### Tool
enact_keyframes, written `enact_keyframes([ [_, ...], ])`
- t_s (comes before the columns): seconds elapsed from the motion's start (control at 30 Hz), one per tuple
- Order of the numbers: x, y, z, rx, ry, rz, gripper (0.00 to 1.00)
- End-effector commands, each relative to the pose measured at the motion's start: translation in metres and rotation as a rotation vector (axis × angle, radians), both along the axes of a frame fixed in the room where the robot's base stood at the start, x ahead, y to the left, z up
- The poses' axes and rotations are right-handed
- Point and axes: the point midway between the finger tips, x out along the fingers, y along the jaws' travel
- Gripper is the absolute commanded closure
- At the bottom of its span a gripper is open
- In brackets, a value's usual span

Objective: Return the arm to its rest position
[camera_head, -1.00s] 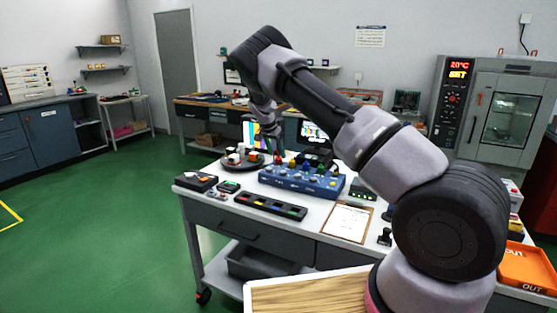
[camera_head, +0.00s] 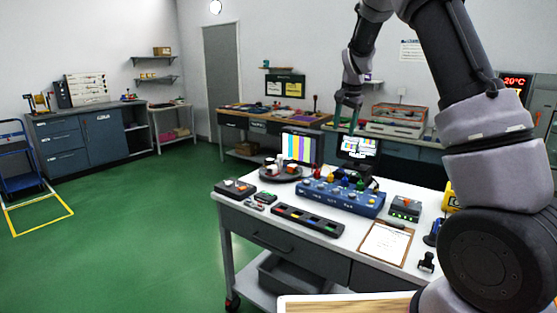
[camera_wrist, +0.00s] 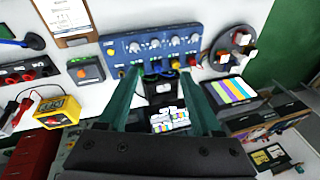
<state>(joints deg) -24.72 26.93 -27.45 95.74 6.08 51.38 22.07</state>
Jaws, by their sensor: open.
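My arm rises on the right side of the head view and bends over at the top. My gripper (camera_head: 348,107) hangs from it, pointing down above the back of the white workbench (camera_head: 240,214). In the wrist view my gripper (camera_wrist: 165,78) shows two green fingers spread apart with nothing held between them. Beyond the fingers are a small screen (camera_wrist: 168,119) and the blue panel with knobs (camera_wrist: 150,46). The gripper is apart from these things.
The bench holds a clipboard (camera_head: 386,243), a dark strip with coloured pads (camera_head: 307,220), a round tray (camera_head: 281,174) and a colour-bar screen (camera_head: 299,147). A blue cart (camera_head: 18,160) stands far left. The green floor (camera_head: 150,215) left of the bench is clear.

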Motion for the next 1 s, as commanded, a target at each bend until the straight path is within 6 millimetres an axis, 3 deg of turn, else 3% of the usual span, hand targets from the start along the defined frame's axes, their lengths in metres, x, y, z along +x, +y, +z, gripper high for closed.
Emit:
enact_keyframes([
  [0.03,-0.018,-0.006,0.021,0.030,-0.016,0.009,0.34],
  [0.2,-0.080,-0.017,0.074,0.096,-0.064,0.069,0.34],
  [0.5,-0.206,-0.023,0.139,0.127,-0.181,0.208,0.34],
  [0.67,-0.276,-0.021,0.153,0.091,-0.252,0.288,0.34],
  [0.8,-0.330,-0.018,0.151,0.037,-0.303,0.348,0.34],
  [1.0,-0.376,-0.016,0.140,-0.036,-0.348,0.402,0.34],
])
